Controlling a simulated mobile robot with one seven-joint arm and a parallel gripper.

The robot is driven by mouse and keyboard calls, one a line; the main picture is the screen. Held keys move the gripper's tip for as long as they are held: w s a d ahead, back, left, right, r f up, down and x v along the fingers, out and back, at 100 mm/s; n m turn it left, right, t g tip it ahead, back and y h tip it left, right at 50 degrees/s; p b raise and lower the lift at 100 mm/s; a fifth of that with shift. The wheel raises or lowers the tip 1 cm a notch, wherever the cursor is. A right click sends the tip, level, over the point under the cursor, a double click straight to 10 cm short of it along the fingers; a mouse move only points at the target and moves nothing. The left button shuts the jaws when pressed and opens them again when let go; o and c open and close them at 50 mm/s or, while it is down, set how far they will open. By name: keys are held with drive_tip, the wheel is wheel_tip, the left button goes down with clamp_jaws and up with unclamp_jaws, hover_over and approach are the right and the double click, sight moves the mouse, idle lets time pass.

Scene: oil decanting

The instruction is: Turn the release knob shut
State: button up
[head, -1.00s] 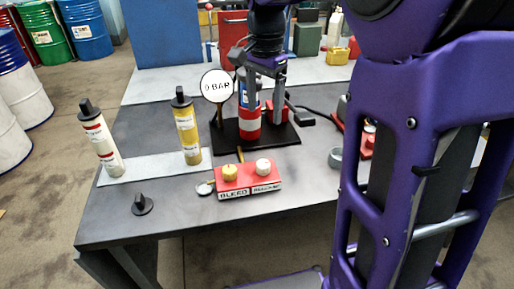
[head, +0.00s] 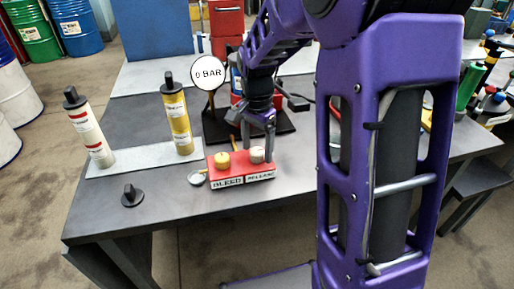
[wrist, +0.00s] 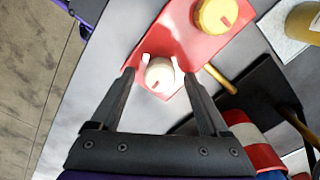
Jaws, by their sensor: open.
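A red block carries two knobs: a yellow one (head: 222,160) above the word BLEED and a white release knob (head: 257,155) above the word RELEASE. My gripper (head: 257,146) points down at the release knob. In the wrist view my gripper (wrist: 160,72) is open, with its two fingertips on either side of the white knob (wrist: 160,74). I cannot tell whether they touch it. A small red mark shows on top of the knob. The yellow knob (wrist: 216,14) also has a red mark. The gauge (head: 208,73) reads 0 BAR.
A yellow cartridge (head: 177,117) and a white cartridge (head: 88,128) stand on a light strip to the left. A black knob-like part (head: 132,195) sits near the front edge. A red-and-white cylinder (wrist: 258,144) stands on a black plate close to my gripper.

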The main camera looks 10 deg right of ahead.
drive_tip(key=shift+c, duration=0.3)
clamp_jaws()
drive_tip(key=shift+n, duration=0.4)
drive_tip(key=n+p, duration=0.1)
drive_tip(key=n, duration=0.1)
drive_tip(key=shift+r+n+p, duration=0.1)
drive_tip(key=shift+n+p, duration=0.2)
drive_tip(key=shift+n, duration=0.1)
drive_tip(key=n+p, duration=0.1)
drive_tip(key=n, duration=0.4)
drive_tip(key=shift+p, duration=0.4)
drive_tip(key=n+p, duration=0.1)
drive_tip(key=n, duration=0.4)
drive_tip(key=n+p, duration=0.1)
drive_tip(key=n, duration=0.3)
drive_tip(key=shift+p, duration=0.4)
drive_tip(key=shift+n, duration=0.3)
